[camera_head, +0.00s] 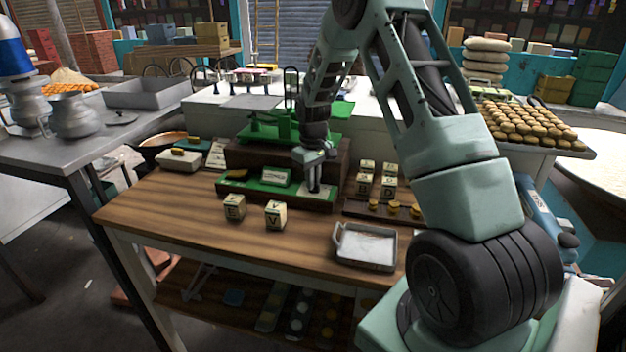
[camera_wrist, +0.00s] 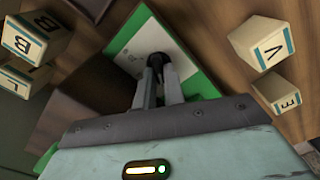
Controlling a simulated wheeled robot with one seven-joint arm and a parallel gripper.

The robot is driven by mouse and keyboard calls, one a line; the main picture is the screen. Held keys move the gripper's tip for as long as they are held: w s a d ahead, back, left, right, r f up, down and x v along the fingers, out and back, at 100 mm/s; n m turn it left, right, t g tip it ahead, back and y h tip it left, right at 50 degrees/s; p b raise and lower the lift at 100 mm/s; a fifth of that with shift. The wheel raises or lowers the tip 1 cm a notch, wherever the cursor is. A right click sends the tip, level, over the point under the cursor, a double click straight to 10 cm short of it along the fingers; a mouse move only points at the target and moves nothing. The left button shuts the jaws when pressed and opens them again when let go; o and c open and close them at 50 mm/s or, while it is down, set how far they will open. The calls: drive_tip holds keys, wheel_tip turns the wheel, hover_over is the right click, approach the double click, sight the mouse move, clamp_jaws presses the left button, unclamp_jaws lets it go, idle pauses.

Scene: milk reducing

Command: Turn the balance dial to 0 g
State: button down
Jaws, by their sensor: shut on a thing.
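The green balance (camera_head: 262,133) stands on a dark wooden box at the back of the wooden table, with a green base (camera_head: 290,195) along its front. In the wrist view, a pale dial face (camera_wrist: 147,42) lies on the green panel (camera_wrist: 197,82). My gripper (camera_head: 314,188) points down at the right part of the balance's front. In the wrist view my gripper (camera_wrist: 158,80) is shut on the small dark dial knob (camera_wrist: 157,60) in front of the pale face. The fingers partly cover the face, and I cannot read its setting.
Letter cubes E (camera_head: 235,207) and V (camera_head: 275,215) stand in front of the balance. More lettered cubes (camera_head: 366,178) stand to its right, behind a rack of brass pieces (camera_head: 393,207). A metal tray (camera_head: 367,247) lies at the front right. The table's front left is clear.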

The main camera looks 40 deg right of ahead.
idle(0.5)
drive_tip(key=c, duration=1.5)
unclamp_jaws()
drive_tip(key=shift+r, duration=0.1)
wheel_tip(320, 180, up, 17)
drive_tip(key=b, duration=0.2)
drive_tip(key=shift+r+b, duration=0.15)
drive_tip(key=shift+b, duration=0.25)
